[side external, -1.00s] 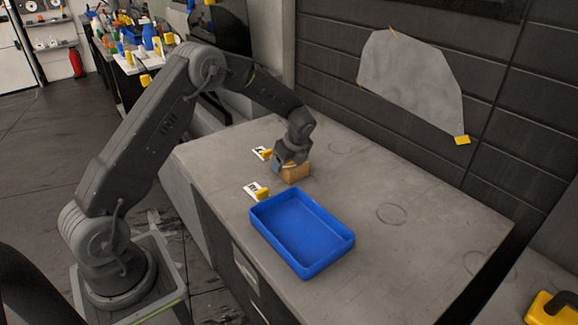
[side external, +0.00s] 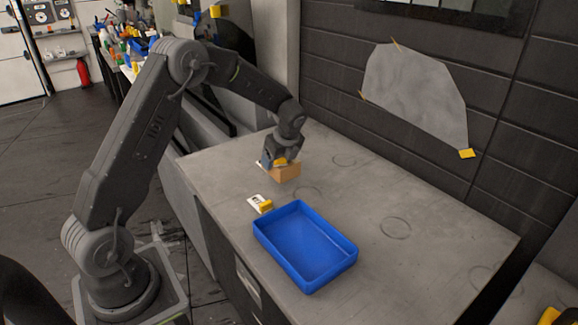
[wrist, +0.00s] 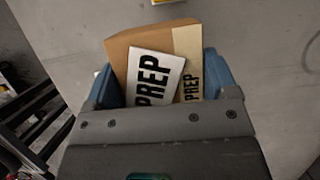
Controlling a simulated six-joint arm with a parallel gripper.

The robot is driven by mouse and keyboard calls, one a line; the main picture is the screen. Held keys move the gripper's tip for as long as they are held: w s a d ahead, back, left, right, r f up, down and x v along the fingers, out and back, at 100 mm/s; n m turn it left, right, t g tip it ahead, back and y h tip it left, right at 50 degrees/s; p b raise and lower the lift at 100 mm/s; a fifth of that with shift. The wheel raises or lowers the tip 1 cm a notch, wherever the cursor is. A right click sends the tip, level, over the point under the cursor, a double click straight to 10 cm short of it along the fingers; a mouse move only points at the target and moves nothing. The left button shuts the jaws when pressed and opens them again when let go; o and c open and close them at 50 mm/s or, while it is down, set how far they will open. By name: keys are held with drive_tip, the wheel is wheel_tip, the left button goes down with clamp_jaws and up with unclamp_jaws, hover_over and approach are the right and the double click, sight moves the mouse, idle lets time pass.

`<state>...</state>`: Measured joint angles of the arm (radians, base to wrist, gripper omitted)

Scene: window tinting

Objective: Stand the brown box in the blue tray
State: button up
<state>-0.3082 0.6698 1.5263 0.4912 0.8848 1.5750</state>
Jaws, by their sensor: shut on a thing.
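The brown box (side external: 286,173) is held in my gripper (side external: 280,160), which looks slightly above the grey worktop. In the wrist view the box (wrist: 140,42) sits between two blue fingertips, with a white "PREP" label and a tan strip also reading "PREP" on the side facing the camera. The blue tray (side external: 268,238) lies on the worktop, nearer the side camera and to the right of the box. Its inside looks empty. My gripper and the box are apart from the tray. The box's underside is hidden.
The worktop (side external: 430,225) is clear to the right, with faint ring marks. A dark panelled wall (side external: 330,70) stands behind it.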

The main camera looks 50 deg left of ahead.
drive_tip(key=s+a+r, duration=0.4)
drive_tip(key=s+a, duration=0.1)
hover_over(296, 241)
drive_tip(key=d, duration=0.1)
wheel_tip(296, 241, down, 4)
drive_tip(key=shift+d+r, duration=0.1)
drive_tip(key=shift+r, duration=0.15)
drive_tip(key=shift+w+d+f, duration=0.1)
drive_tip(key=shift+d+f, duration=0.15)
drive_tip(key=shift+d, duration=0.05)
drive_tip(key=shift+f, duration=1.9)
drive_tip(key=shift+f, duration=0.15)
drive_tip(key=o, duration=1.3)
